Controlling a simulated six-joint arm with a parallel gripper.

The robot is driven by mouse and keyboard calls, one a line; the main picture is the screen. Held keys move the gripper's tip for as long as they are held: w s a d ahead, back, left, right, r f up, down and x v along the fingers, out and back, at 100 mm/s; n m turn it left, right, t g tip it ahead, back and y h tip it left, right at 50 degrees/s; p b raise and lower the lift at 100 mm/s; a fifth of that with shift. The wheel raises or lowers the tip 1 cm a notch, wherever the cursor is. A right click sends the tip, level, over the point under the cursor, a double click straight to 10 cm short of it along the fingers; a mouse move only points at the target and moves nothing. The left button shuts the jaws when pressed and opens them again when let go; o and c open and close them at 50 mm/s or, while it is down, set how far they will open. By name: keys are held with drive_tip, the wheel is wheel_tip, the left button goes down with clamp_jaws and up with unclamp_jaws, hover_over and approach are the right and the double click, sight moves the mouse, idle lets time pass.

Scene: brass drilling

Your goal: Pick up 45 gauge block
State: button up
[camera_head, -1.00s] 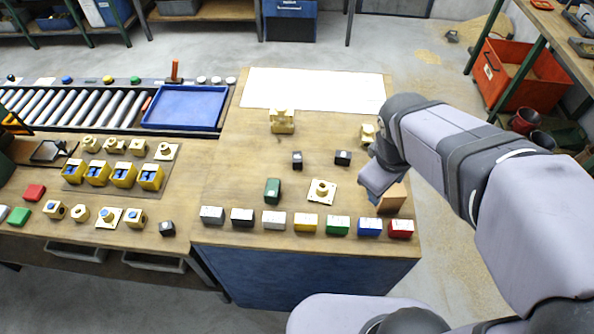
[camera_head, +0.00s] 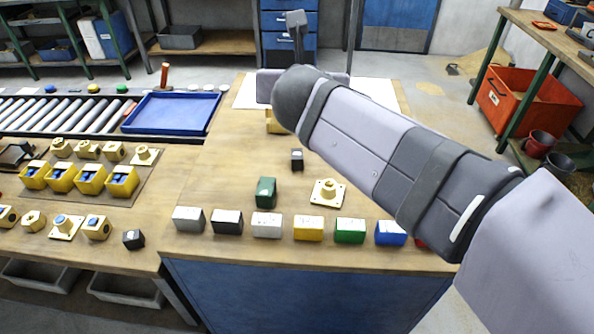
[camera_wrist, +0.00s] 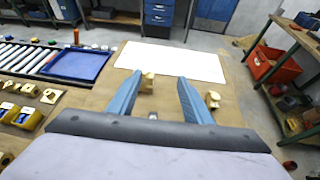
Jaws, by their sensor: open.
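No label reading 45 is legible, so I cannot tell which block is the gauge block. A small dark block (camera_head: 297,159) stands on the wooden table, with a larger dark green block (camera_head: 265,192) nearer the front. Another small black block (camera_head: 133,239) sits on the left bench. In the wrist view my gripper (camera_wrist: 160,76) has its two blue fingers spread with nothing held. It is above the table, pointing toward the back. A brass piece (camera_wrist: 148,82) shows between the fingers beyond them, and a small dark block (camera_wrist: 153,116) shows nearer.
A row of coloured boxes, including a yellow one (camera_head: 308,228), lines the front table edge. A brass flanged part (camera_head: 328,192) stands behind them. A blue tray (camera_head: 172,112) is at back left. White paper (camera_wrist: 172,60) covers the table's far end. My arm hides the table's right side.

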drive_tip(key=n, duration=0.1)
approach(297, 154)
drive_tip(key=shift+w+a+f, duration=0.2)
drive_tip(key=shift+w+f, duration=0.75)
drive_tip(key=shift+w, duration=0.25)
drive_tip(key=shift+r+p+x, duration=0.15)
drive_tip(key=shift+p+x, duration=0.25)
drive_tip(key=shift+x, duration=1.45)
drive_tip(key=shift+r+p+x, duration=0.15)
drive_tip(key=shift+p+x, duration=0.25)
drive_tip(key=shift+x, duration=1.45)
drive_tip(key=shift+w+d, duration=0.1)
drive_tip(key=shift+r, duration=0.1)
clamp_jaws()
